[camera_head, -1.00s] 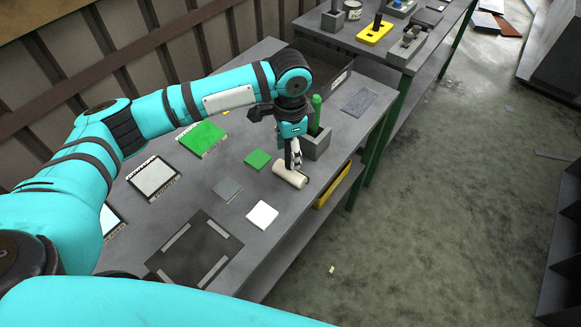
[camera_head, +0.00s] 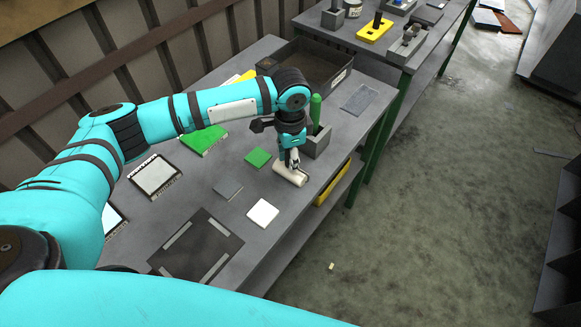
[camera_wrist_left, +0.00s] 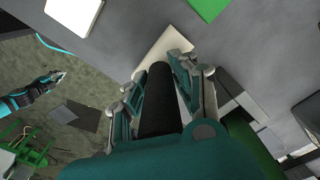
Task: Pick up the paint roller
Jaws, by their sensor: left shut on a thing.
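The paint roller (camera_head: 289,176) is a white cylinder near the right edge of the workbench, beside a grey block holder. My left gripper (camera_head: 292,160) is right above it, pointing down. In the left wrist view the fingers (camera_wrist_left: 158,88) are shut around a dark round shaft that looks like the roller's handle, with the white roller (camera_wrist_left: 163,46) just past the fingertips. Whether the roller touches the bench is hard to tell. My right gripper (camera_wrist_left: 52,80) shows small in the left wrist view, away from the bench; its jaws are too small to read.
The grey holder (camera_head: 318,141) with a green-handled tool (camera_head: 316,108) stands close beside the roller. A green square (camera_head: 258,158), a white square (camera_head: 263,212) and a dark mat (camera_head: 188,262) lie nearby. A dark tray (camera_head: 335,68) is behind. The bench's right edge is near.

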